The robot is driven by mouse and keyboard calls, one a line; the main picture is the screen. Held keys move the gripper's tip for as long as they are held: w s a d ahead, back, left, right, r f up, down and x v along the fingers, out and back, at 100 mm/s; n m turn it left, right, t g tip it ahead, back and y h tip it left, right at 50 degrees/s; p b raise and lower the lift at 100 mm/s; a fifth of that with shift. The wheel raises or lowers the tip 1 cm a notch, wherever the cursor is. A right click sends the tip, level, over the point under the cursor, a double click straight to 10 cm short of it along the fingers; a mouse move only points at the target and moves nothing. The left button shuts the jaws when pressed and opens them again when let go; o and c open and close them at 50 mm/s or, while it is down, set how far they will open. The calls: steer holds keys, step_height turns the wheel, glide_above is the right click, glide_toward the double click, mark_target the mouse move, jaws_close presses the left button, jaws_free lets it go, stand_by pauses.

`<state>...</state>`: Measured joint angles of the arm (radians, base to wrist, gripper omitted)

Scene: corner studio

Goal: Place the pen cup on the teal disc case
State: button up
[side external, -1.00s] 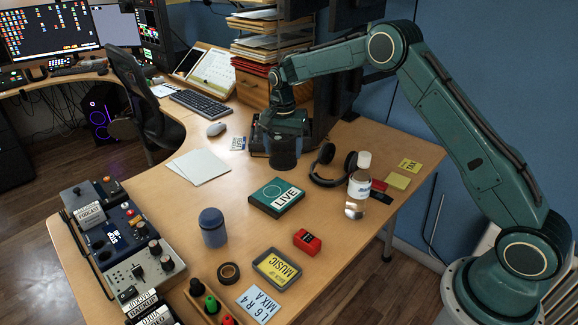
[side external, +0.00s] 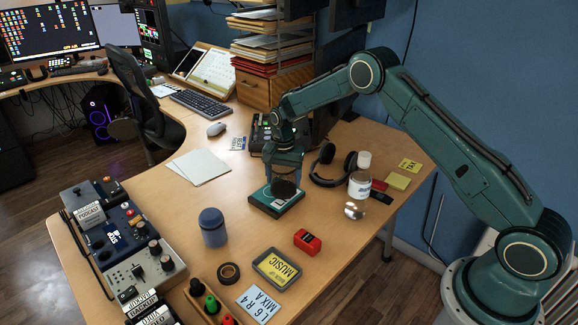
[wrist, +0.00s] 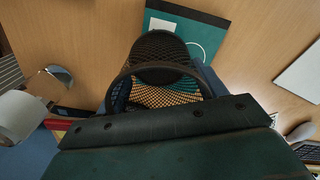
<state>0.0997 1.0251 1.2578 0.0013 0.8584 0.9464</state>
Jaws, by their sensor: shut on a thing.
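The pen cup (side external: 284,189) is a black mesh cylinder. My gripper (side external: 284,176) is shut on it from above and points down. The cup is over the teal disc case (side external: 262,203), covering part of its top and its label in the side view. The case lies flat on the desk. In the wrist view the cup (wrist: 162,52) shows its open rim and mesh wall, and it overlaps the teal case (wrist: 212,30) behind it. I cannot tell whether the cup's base touches the case.
A blue-grey canister (side external: 213,228) stands left of the case. Headphones (side external: 330,165), a white bottle (side external: 360,182) and a small metal item (side external: 354,210) are to the right. A red box (side external: 307,241) lies in front. The desk just left of the case is clear.

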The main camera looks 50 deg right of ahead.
steer(key=shift+f, duration=1.4)
steer(key=shift+f, duration=0.1)
steer(key=o, duration=1)
step_height(320, 180, up, 12)
